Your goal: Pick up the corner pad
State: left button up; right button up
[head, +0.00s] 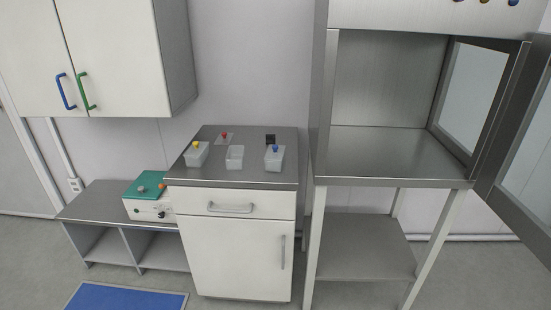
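I cannot tell for certain which thing is the corner pad. A small black square piece (270,139) lies at the back right of the steel counter top (215,175). A red-knobbed item (224,136) sits on a small plate at the back, left of the black piece. Neither of my grippers is in view.
A steel cabinet (390,140) with an open glass door (520,140) stands right of the counter. A green-topped device (148,200) sits on a low bench at left. A wall cupboard (120,55) hangs above. A blue mat (125,297) lies on the floor.

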aim_at(270, 139)
jog(key=i+j, duration=0.2)
jog(key=j, duration=0.2)
jog(key=i+j, duration=0.25)
jog(key=j, duration=0.15)
jog(key=i+j+u, duration=0.1)
jog(key=j, duration=0.35)
jog(key=i+j, duration=0.55)
jog(key=j, duration=0.25)
